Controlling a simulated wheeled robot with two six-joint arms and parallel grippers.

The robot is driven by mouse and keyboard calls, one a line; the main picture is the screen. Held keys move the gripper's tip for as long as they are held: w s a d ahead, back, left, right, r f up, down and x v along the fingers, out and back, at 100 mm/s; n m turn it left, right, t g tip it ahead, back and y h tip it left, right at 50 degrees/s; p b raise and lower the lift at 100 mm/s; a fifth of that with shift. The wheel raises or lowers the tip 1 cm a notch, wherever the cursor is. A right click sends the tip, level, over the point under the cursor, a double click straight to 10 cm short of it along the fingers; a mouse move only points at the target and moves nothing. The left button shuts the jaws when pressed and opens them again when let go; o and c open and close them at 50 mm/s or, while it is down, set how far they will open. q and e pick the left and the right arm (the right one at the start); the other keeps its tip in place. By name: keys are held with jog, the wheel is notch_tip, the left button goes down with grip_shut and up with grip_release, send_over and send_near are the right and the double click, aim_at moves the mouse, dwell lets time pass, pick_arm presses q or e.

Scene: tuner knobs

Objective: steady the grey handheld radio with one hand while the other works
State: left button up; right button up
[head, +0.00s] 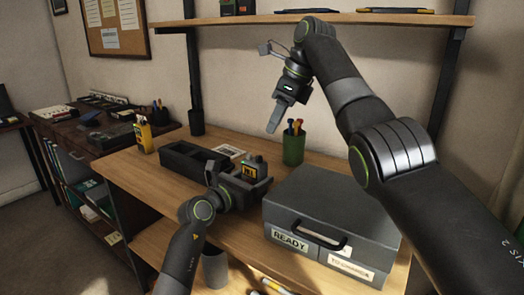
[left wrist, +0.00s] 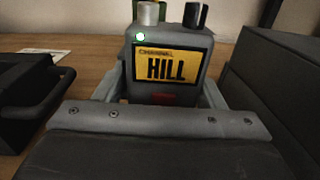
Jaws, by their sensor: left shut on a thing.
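The grey handheld radio (head: 256,166) stands upright on the wooden table, left of the grey case. In the left wrist view the radio (left wrist: 196,48) shows a yellow screen reading "CHANNEL HILL" and a lit green lamp. My left gripper (head: 252,181) is shut on the radio, one finger at each side. My right gripper (head: 275,124) hangs in the air above and behind the radio, touching nothing; its finger gap is not clear.
A large grey case (head: 335,198) labelled READY stands close on the right. A black open tray (head: 187,160) lies to the left. A green pen cup (head: 293,149) stands behind, and a yellow device (head: 144,136) at the far left. A shelf (head: 370,18) runs above.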

aim_at(259, 155)
jog(key=x, duration=0.9)
jog(key=shift+a+f, duration=0.1)
jog(key=shift+f, duration=0.05)
grip_shut()
